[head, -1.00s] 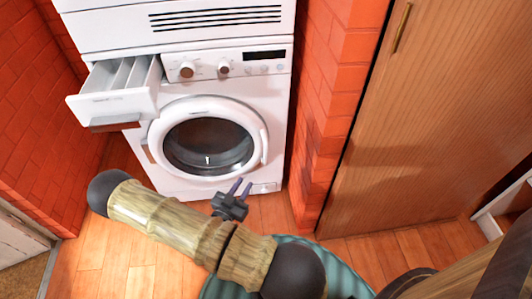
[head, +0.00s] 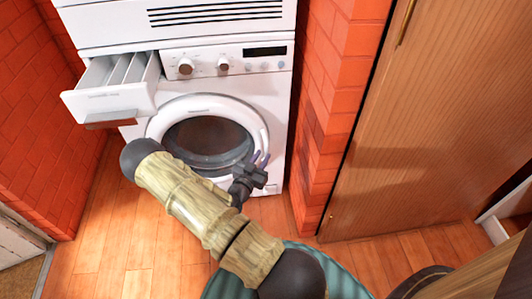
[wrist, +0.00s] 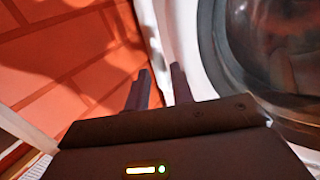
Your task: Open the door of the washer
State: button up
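The white washer (head: 225,87) stands in a brick alcove in the head view. Its round door (head: 201,103) has a white ring and dark glass (head: 205,135) and looks closed. My gripper (head: 261,158) is at the door's lower right edge. My arm covers the lower left of the door. In the wrist view my gripper (wrist: 159,88) shows two dark fingers with a gap between them and nothing held. The door's ring (wrist: 213,55) and glass are to the right of the fingers there. I cannot tell whether a finger touches the door.
The washer's detergent drawer (head: 112,101) is pulled out at upper left. A brick wall (head: 320,130) stands close to the right of the washer, and also behind the fingers in the wrist view (wrist: 75,75). A wooden door (head: 430,120) is further right. Wooden floor (head: 105,230) is clear at left.

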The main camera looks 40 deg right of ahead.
aim_at(265, 153)
jog(key=x, duration=0.4)
jog(key=shift+d+b, duration=0.1)
jog(key=shift+b, duration=0.3)
grip_shut()
jog(key=shift+s, duration=0.1)
